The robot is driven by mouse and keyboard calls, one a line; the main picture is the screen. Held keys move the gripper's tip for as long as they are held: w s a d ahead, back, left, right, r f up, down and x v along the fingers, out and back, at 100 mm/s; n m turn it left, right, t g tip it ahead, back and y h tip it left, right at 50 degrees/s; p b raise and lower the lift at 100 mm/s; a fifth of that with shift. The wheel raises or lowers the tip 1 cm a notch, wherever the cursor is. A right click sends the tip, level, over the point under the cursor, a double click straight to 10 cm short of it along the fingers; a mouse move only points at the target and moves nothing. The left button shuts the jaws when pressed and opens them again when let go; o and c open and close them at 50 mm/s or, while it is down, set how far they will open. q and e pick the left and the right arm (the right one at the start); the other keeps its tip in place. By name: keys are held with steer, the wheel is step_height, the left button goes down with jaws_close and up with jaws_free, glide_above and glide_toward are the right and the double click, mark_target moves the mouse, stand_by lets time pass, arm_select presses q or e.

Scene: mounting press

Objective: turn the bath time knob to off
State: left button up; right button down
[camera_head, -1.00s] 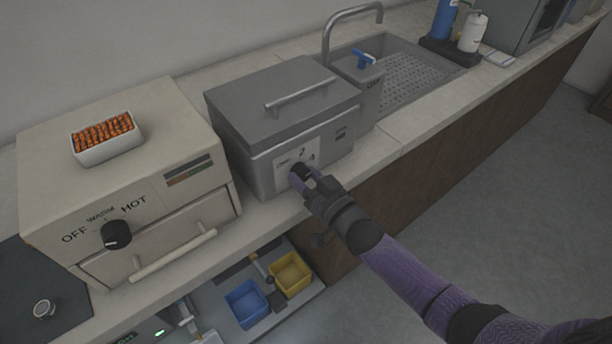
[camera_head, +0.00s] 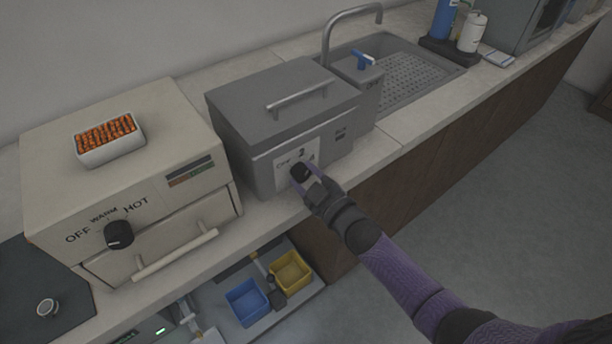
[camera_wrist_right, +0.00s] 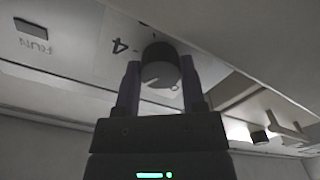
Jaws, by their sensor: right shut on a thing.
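The bath time knob (camera_head: 299,171) is a round black knob on the white label panel (camera_head: 283,160) on the front of a grey lidded bath (camera_head: 275,100). OFF and 2 can be read around it in the head view. My right gripper (camera_head: 305,179) reaches it from the front right, with its fingers shut on the knob. In the right wrist view the knob (camera_wrist_right: 160,72) sits between the two fingers of the gripper (camera_wrist_right: 160,82), and a 4 shows beside it. I cannot tell exactly where the knob points. My left gripper is not in view.
A beige oven (camera_head: 130,170) with its own OFF, WARM, HOT knob (camera_head: 119,234) stands left of the bath, with a white tray (camera_head: 110,158) on top. A sink (camera_head: 405,75) lies behind right. Blue (camera_head: 247,302) and yellow (camera_head: 292,272) bins sit below. The floor at right is clear.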

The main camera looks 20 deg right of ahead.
steer(key=n, duration=0.3)
steer(key=shift+n, duration=0.4)
steer(key=n+b, duration=0.1)
steer(key=n, duration=0.3)
steer(key=shift+f+n, duration=0.1)
steer(key=shift+n, duration=0.2)
steer(key=n, duration=0.3)
steer(key=shift+b, duration=0.3)
steer(key=shift+n, duration=1.1)
steer(key=shift+c, duration=0.8)
jaws_free()
